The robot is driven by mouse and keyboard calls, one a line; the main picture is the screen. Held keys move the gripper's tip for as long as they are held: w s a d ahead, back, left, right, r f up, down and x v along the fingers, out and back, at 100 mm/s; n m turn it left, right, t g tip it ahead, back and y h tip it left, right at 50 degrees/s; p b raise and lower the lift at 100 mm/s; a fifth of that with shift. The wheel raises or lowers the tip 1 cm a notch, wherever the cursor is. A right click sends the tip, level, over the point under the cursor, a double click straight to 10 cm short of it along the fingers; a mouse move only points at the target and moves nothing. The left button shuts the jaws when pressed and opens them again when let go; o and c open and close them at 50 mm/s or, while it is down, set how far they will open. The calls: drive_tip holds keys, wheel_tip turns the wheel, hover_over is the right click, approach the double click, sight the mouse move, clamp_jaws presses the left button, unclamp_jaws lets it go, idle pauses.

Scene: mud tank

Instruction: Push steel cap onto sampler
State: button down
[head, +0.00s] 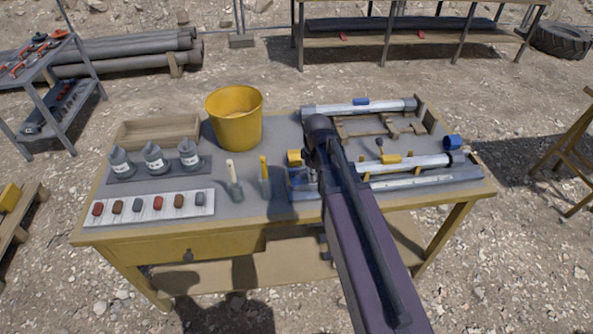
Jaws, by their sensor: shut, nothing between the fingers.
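A pale sampler tube (425,161) lies on the right of the workbench, with a yellow clamp (390,159) around it. Its left end is hidden behind my arm. A second pale tube (335,110) with a blue clamp (361,101) lies at the bench's back edge. I cannot pick out the steel cap for sure. My gripper (312,172) is at mid-bench, beside a yellow block (294,157) and a blue fixture (303,187). It is shut and empty, and my arm covers most of it. I cannot tell whether it touches the fixture.
The bench (265,215) also holds a yellow bucket (235,118), a wooden tray (158,130), several bottles (155,158), a sample strip (150,207) and two upright-handled tools (234,182). A blue ring (452,142) and a long metal bar (425,180) lie at right.

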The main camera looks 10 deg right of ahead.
sight(309, 172)
drive_tip(key=w+a+r+n+p, duration=0.2)
drive_tip(key=w+a+r+n, duration=0.1)
drive_tip(key=w+n, duration=0.4)
drive_tip(key=shift+w+a+n, duration=0.3)
drive_tip(key=shift+a+n, duration=0.5)
drive_tip(key=shift+a, duration=0.05)
drive_tip(key=shift+f, duration=0.1)
wheel_tip(309, 172, down, 10)
drive_tip(key=b, duration=0.9)
drive_tip(key=shift+d, duration=2.15)
